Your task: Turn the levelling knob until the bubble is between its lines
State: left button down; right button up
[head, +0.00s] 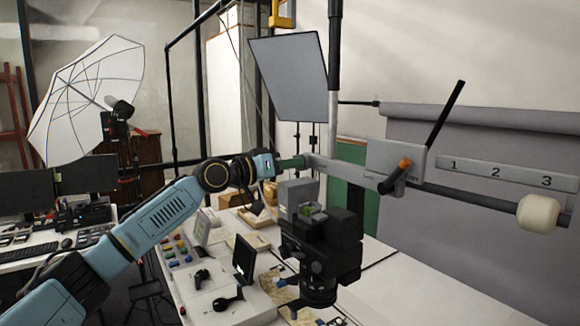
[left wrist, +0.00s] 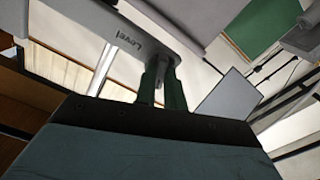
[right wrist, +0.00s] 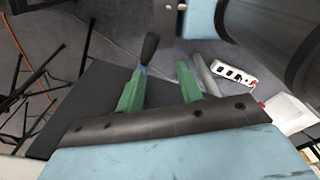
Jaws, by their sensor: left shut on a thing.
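My left gripper (head: 298,162) reaches in from the left and is shut on the levelling knob at the left end of a grey bracket (head: 345,172). The knob itself is mostly hidden behind the fingers. In the left wrist view, the green fingers (left wrist: 164,75) stand close together beside the bracket (left wrist: 120,32), which is marked "Level". A small yellow-green bubble vial (head: 311,209) sits on top of the black camera (head: 335,245); the bubble and lines are too small to read. My right gripper (right wrist: 160,85) shows only in the right wrist view, open and empty.
The bracket also carries an orange-and-black handle (head: 397,175) and a long black lever (head: 446,115). A rail numbered 1, 2, 3 (head: 505,174) and a cream roller end (head: 538,213) are at right. A white table (head: 385,290) with small items lies below.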

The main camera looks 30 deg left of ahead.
pick_arm(q)
jog(key=m+b, duration=0.2)
jog(key=m, duration=0.2)
jog(key=shift+b, duration=0.3)
pick_arm(e)
notch_tip(320, 180, down, 3)
jog(key=shift+w+f, duration=0.1)
pick_arm(q)
jog(key=c, duration=1.5)
grip_release()
